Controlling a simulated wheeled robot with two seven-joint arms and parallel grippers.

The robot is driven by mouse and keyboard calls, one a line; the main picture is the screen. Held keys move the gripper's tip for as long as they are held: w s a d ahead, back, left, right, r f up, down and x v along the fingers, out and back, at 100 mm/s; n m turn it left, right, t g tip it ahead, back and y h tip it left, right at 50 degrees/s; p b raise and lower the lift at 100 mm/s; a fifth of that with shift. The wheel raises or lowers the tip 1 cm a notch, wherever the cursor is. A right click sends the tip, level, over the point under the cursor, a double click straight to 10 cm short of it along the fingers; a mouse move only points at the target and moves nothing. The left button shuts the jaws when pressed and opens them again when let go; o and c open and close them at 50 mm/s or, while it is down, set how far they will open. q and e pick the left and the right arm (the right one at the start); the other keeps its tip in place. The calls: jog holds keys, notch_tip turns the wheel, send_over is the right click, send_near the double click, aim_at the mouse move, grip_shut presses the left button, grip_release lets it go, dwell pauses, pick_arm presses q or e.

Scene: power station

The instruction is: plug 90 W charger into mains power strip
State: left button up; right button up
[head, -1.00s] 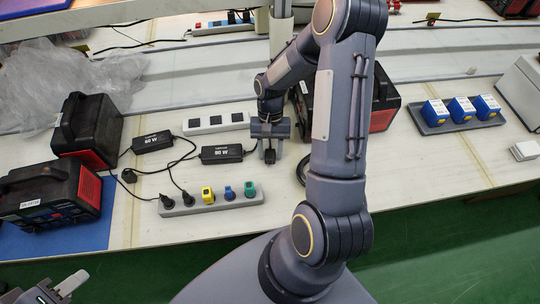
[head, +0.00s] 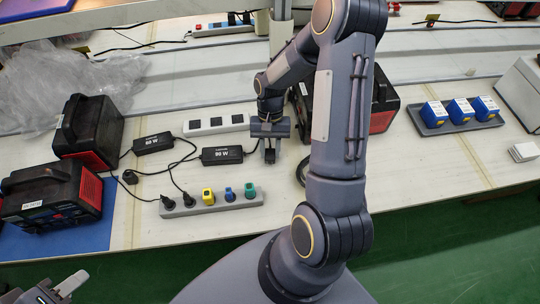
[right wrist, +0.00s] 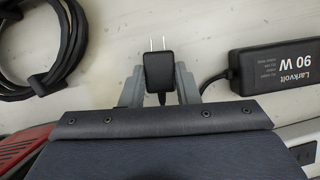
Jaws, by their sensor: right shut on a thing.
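The 90 W charger's black brick (head: 222,155) lies on the bench; its "90 W" label is readable in the right wrist view (right wrist: 285,67). My right gripper (right wrist: 160,88) is shut on a black two-pin plug (right wrist: 159,70), its pins pointing away from the gripper. A cable leaves the brick towards the gripper, partly hidden. In the head view my right gripper (head: 269,153) is just right of the brick. A white strip (head: 204,131) with dark sockets lies behind it. A grey strip (head: 228,205) in front holds several plugs. My left gripper (head: 62,287) is at the bottom left, partly cut off.
A second charger brick (head: 152,143) and loose cables lie left. Two black-red power units (head: 92,125) (head: 48,193) stand farther left, another (head: 383,105) behind my right arm. A coiled black cable (right wrist: 72,45) is beside the gripper. A tray (head: 461,125) holds blue boxes.

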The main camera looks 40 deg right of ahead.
aim_at(270, 151)
jog(key=shift+r+p, duration=1.7)
jog(key=shift+r, duration=0.85)
